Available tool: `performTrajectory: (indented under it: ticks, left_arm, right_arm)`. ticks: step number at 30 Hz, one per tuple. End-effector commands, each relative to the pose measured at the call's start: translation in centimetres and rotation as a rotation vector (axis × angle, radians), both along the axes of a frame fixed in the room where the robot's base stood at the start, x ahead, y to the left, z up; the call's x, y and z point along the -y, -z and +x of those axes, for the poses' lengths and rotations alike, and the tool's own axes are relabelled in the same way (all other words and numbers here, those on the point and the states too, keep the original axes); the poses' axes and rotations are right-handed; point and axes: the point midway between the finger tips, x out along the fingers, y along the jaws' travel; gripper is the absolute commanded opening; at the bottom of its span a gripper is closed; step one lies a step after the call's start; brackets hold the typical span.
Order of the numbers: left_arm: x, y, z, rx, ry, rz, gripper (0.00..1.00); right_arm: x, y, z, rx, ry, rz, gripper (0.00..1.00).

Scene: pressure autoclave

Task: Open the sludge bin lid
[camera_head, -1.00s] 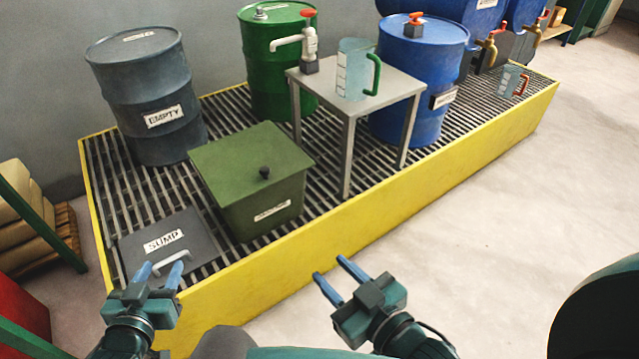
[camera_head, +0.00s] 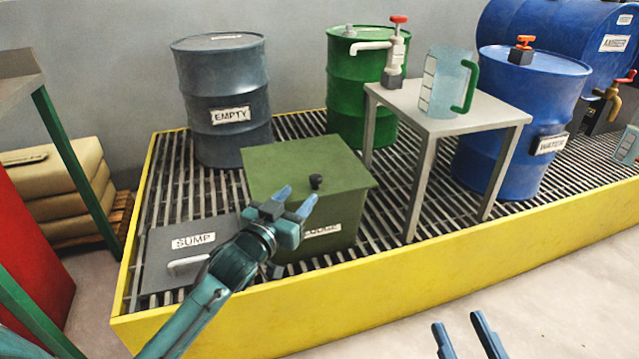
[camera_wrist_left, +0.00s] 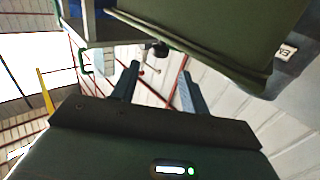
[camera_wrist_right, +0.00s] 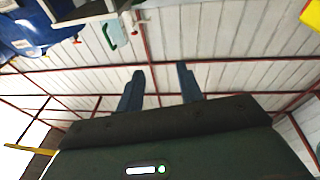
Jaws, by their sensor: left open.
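The sludge bin (camera_head: 335,222) is a green box on the grating, with its flat green lid (camera_head: 290,160) shut. A black knob (camera_head: 316,182) stands on the lid near its front edge. In the left wrist view the lid (camera_wrist_left: 190,40) shows at the top, with the dark knob (camera_wrist_left: 158,48) between the fingertips' directions. My left gripper (camera_head: 295,198) is open and empty, in front of the bin, just below and left of the knob. It partly hides the bin's front and label. My right gripper (camera_head: 457,328) is open and empty over the floor, low in front of the yellow edge.
A grey sump cover (camera_head: 165,245) with a handle lies left of the bin. A small metal table (camera_head: 490,112) with a jug (camera_head: 445,85) stands right of it. Grey (camera_head: 225,90), green (camera_head: 350,90) and blue (camera_head: 520,110) drums stand behind. A yellow wall (camera_head: 420,270) edges the grating.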

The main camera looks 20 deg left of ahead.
Motion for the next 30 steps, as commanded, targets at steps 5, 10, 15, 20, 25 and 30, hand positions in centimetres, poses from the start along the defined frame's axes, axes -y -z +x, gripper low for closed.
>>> performTrajectory:
  ticks: [5,10,15,20,25,30]
  left_arm:
    - [0.7,0.2,3.6,0.003,0.000,0.000,0.45]
    - [1.3,0.2,6.4,0.001,0.000,0.001,0.45]
    - [1.6,0.2,8.1,0.000,0.000,0.000,0.45]
    - [1.7,0.1,8.6,-0.001,0.000,0.000,0.45]
    - [1.7,0.1,8.7,-0.001,0.000,0.000,0.45]
    - [1.7,0.0,8.7,-0.001,0.000,0.000,0.37]
  right_arm:
    - [-0.2,0.5,0.0,0.002,-0.017,0.032,0.36]
    - [-0.1,-0.7,0.4,0.080,-0.025,0.032,0.36]
    - [0.0,-1.7,0.8,0.150,-0.026,0.026,0.36]
    - [0.0,-2.2,0.9,0.176,-0.025,0.024,0.36]
    - [0.0,-2.3,0.9,0.179,-0.025,0.023,0.36]
    - [0.0,-2.3,0.9,0.179,-0.025,0.023,0.36]
